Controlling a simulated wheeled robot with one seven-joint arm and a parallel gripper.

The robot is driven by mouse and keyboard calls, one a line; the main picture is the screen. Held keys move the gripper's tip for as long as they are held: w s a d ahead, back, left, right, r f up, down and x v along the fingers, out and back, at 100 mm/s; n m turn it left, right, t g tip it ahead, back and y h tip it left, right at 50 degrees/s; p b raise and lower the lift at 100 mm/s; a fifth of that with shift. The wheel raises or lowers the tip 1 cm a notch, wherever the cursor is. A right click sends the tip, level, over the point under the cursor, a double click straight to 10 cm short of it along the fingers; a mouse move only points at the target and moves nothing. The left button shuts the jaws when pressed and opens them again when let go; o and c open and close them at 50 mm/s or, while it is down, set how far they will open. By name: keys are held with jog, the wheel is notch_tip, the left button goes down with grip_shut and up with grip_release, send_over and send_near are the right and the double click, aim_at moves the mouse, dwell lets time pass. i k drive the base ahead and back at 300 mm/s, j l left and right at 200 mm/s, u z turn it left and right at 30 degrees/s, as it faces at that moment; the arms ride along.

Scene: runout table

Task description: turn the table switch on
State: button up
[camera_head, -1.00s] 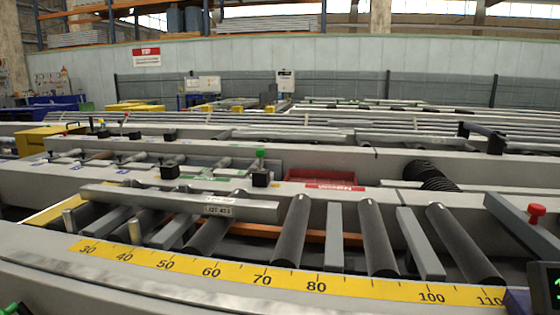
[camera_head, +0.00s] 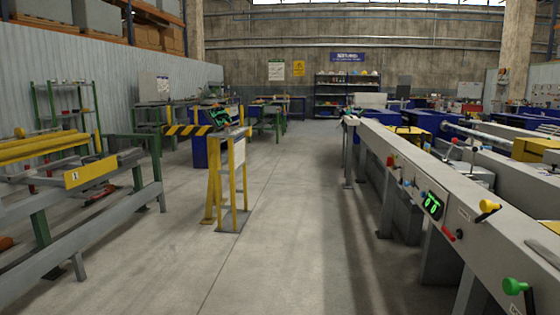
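The long grey runout table (camera_head: 408,150) runs along the right side, from the near right corner toward the back. On its side face are a lit green digital display (camera_head: 432,205), a red lever (camera_head: 448,234) below it, a yellow knob (camera_head: 488,207) and a green knob (camera_head: 514,287) nearest me. A small red knob (camera_head: 391,161) sits farther along. I cannot tell which of these is the table switch or how it is set. My gripper is not in view.
A clear concrete aisle (camera_head: 290,220) runs ahead. A grey and green roller table (camera_head: 88,205) fills the left side. A shelf (camera_head: 348,95) stands at the back wall.

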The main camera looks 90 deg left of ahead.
aim_at(390, 160)
jog(key=u, duration=2.2)
jog(key=i+u, duration=0.2)
jog(key=i, duration=2.1)
jog(key=i+u, duration=0.15)
jog(key=i, duration=0.3)
jog(key=i+l+u, duration=0.15)
jog(key=i, duration=0.3)
jog(key=i+l+u, duration=0.1)
jog(key=i, duration=0.35)
jog(key=i+l+u, duration=0.15)
jog(key=i, duration=0.3)
jog(key=i+l+u, duration=0.15)
jog(key=i, duration=0.3)
